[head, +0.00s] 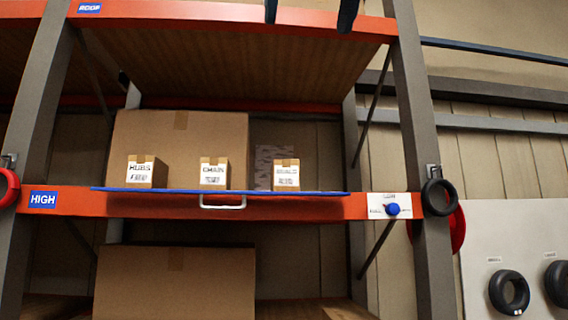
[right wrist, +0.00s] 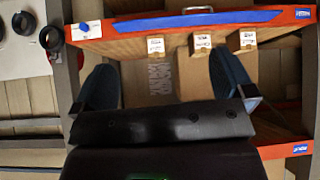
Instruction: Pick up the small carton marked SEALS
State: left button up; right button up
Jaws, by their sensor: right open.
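Three small cartons stand in a row on the shelf board marked HIGH. The right one (head: 286,176) has a label too blurred to read surely; the others read HUBS (head: 140,173) and CHAIN (head: 214,174). The right one also shows as the left carton (right wrist: 156,46) in the upside-down right wrist view. My right gripper (head: 308,22) is open and empty, above and apart from the cartons at the top edge of the head view. Its two dark blue fingers also show in the right wrist view (right wrist: 168,75). My left gripper is not in view.
A large brown box (head: 180,130) stands behind the left cartons. An upper shelf with an orange beam (head: 230,12) lies above. Grey uprights (head: 415,130) flank the bay.

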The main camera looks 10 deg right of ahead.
aim_at(285, 173)
jog(key=i, duration=1.5)
